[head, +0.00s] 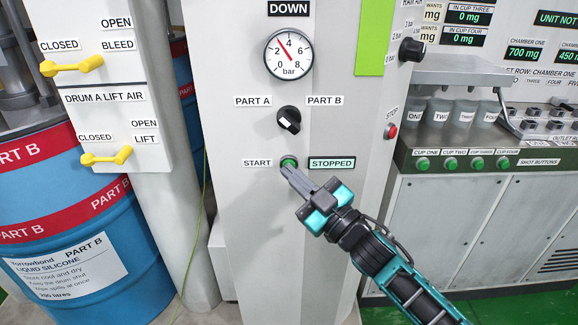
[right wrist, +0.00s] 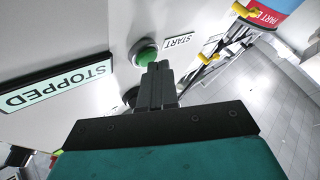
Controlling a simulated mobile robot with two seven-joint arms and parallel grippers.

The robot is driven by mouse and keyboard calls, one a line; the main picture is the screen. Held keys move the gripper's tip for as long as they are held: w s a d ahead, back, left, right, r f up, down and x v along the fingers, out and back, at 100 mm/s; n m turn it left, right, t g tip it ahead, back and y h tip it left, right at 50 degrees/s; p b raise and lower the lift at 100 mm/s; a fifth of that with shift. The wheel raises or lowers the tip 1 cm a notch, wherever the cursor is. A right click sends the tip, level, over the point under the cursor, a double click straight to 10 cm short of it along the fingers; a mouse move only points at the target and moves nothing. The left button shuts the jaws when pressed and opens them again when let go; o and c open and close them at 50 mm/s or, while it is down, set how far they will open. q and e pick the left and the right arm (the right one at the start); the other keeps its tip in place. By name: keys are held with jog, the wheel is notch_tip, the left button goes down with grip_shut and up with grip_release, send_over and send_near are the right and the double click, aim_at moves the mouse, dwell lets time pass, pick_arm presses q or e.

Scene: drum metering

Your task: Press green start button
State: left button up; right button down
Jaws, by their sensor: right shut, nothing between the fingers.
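The green start button (head: 288,161) sits on the pale column beside the START label (head: 257,163). The lit STOPPED display (head: 332,163) is to its right. My right gripper (head: 287,171) is shut and empty, its fingertips just at the lower edge of the button. In the right wrist view the green button (right wrist: 146,53) shows just past the closed fingertips (right wrist: 158,68), which overlap its lower edge; I cannot tell if they touch it. My left gripper is not in view.
Above the button are a black PART A/PART B selector (head: 289,119) and a pressure gauge (head: 289,54). A red STOP button (head: 391,131) is on the column's right side face. Blue drum (head: 80,230) stands left; a cup bench (head: 470,140) stands right.

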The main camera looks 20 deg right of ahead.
jog(key=shift+w, duration=0.15)
dwell(0.4)
jog(key=shift+s+a+p, duration=0.2)
jog(key=shift+s+p, duration=0.1)
jog(key=shift+s, duration=0.5)
jog(key=shift+s, duration=0.1)
jog(key=s, duration=0.2)
jog(key=s+a+p, duration=0.1)
jog(key=s, duration=0.1)
jog(key=shift+s+a, duration=0.2)
jog(key=shift+s, duration=0.1)
